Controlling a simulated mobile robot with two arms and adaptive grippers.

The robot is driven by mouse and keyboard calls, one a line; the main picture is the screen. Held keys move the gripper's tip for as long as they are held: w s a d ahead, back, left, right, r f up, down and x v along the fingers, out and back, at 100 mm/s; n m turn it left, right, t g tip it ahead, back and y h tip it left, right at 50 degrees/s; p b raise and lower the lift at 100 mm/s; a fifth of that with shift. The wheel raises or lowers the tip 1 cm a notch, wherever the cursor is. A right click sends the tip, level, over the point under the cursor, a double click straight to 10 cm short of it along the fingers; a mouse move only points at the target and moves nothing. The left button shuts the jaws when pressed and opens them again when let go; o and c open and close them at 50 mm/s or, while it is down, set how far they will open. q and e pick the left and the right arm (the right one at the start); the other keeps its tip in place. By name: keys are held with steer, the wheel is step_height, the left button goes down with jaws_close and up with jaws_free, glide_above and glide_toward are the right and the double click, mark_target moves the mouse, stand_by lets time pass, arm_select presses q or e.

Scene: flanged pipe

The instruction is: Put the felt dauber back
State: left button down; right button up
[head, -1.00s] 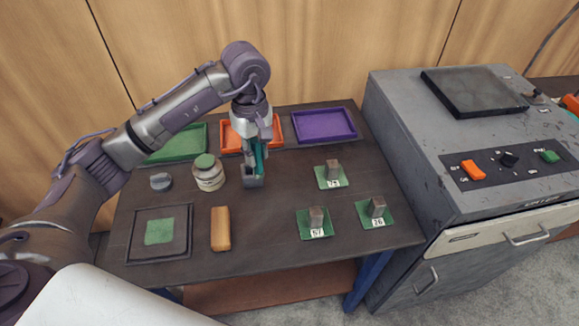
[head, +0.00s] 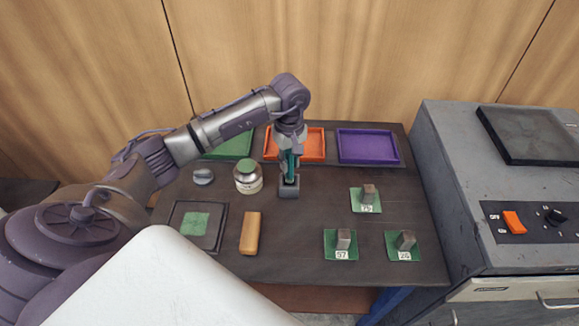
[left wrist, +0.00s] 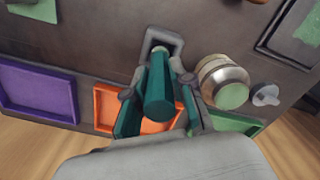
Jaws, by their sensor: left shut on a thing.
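My left gripper (head: 289,163) is shut on the felt dauber (left wrist: 158,95), which has a teal handle. The gripper is directly above the small grey holder (head: 289,190) in the middle of the table. In the left wrist view the dauber stands between the two fingers, and its far end is at the opening of the holder (left wrist: 178,42). The dauber looks about upright. Its lower end is hidden in or just over the opening, and I cannot tell how deep it sits. My right gripper is not in view.
A jar with a green lid (head: 248,178) stands close left of the holder. Behind are green (head: 232,147), orange (head: 318,147) and purple (head: 368,147) trays. A tan block (head: 250,233) lies in front. Three tagged blocks on green squares (head: 366,200) stand to the right.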

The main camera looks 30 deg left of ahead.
mark_target(290, 177)
arm_select(q)
step_height(290, 177, down, 4)
steer(key=shift+r+p, duration=0.15)
steer(key=shift+p, duration=0.75)
steer(key=shift+f, duration=0.2)
steer(key=shift+a+f, duration=0.1)
steer(key=c, duration=1)
jaws_free()
